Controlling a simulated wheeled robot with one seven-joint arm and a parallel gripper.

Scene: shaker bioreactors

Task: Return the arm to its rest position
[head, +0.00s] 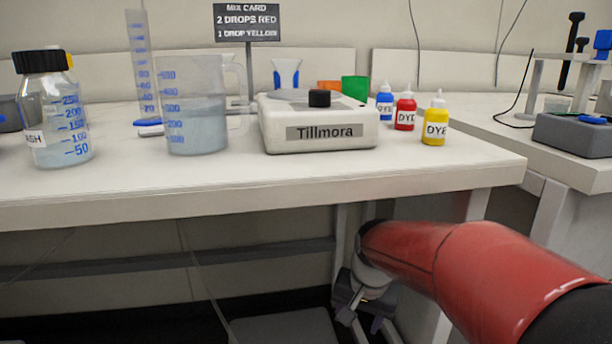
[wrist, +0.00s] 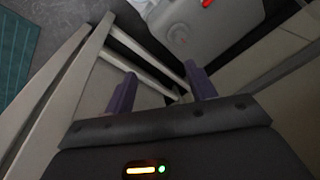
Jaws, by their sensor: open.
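My red arm reaches in from the lower right of the head view. My gripper (head: 361,309) hangs low, below the tabletop level and in front of the bench's underside. In the wrist view my gripper (wrist: 160,90) shows two purple-grey fingers standing well apart, with nothing held between them. Beyond the fingers are pale frame bars, the floor and a grey rounded body with a red mark.
The bench (head: 440,175) carries a capped bottle (head: 60,115), a beaker (head: 195,110), a Tillmora device (head: 320,125), blue, red and yellow dye bottles (head: 435,122) and a mix card (head: 246,22). Bench legs stand close to my gripper. A second bench (head: 585,168) stands at right.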

